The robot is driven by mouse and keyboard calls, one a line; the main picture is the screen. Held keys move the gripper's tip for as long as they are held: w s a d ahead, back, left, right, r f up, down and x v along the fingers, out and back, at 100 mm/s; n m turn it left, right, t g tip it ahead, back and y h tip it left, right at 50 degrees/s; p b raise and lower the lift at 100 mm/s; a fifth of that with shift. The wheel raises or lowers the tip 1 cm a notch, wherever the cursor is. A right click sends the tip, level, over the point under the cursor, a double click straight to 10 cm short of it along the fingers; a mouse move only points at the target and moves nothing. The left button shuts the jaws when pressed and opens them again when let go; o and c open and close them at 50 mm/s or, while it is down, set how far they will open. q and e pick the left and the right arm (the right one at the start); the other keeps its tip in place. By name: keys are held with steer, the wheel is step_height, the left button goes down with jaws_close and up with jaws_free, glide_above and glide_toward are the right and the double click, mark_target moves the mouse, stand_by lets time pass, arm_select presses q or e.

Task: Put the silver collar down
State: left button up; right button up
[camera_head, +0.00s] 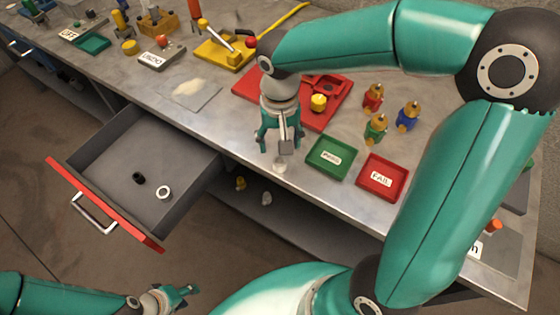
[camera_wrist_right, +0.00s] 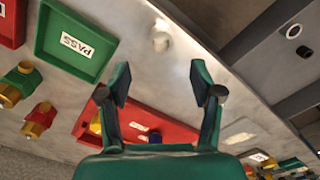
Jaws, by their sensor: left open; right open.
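A small pale silvery piece (camera_head: 279,166), probably the silver collar, stands on the bench near its front edge, left of the PASS tray. It also shows in the right wrist view (camera_wrist_right: 161,41), beyond the fingertips. My right gripper (camera_head: 279,146) is open just behind it, fingers pointing down; in the wrist view the space between its fingers (camera_wrist_right: 160,82) is empty. A pale ring (camera_head: 163,192) lies in the open drawer; I cannot tell if it is a silver collar too. My left gripper (camera_head: 188,291) is open and empty at the lower left, away from the bench.
The green PASS tray (camera_head: 319,171) and red FAIL tray (camera_head: 371,192) sit to the right. A red fixture (camera_head: 323,117) with a yellow knob and several coloured valves (camera_head: 374,130) stand behind. The open drawer (camera_head: 113,205) juts out and also holds a black ring (camera_head: 138,178).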

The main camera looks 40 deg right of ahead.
mark_target(279, 160)
step_height(279, 160, down, 7)
steer(key=shift+s+a+f+p, duration=0.1)
steer(key=shift+a+f+p, duration=0.05)
steer(key=shift+p, duration=0.25)
jaws_close()
stand_by(0.4)
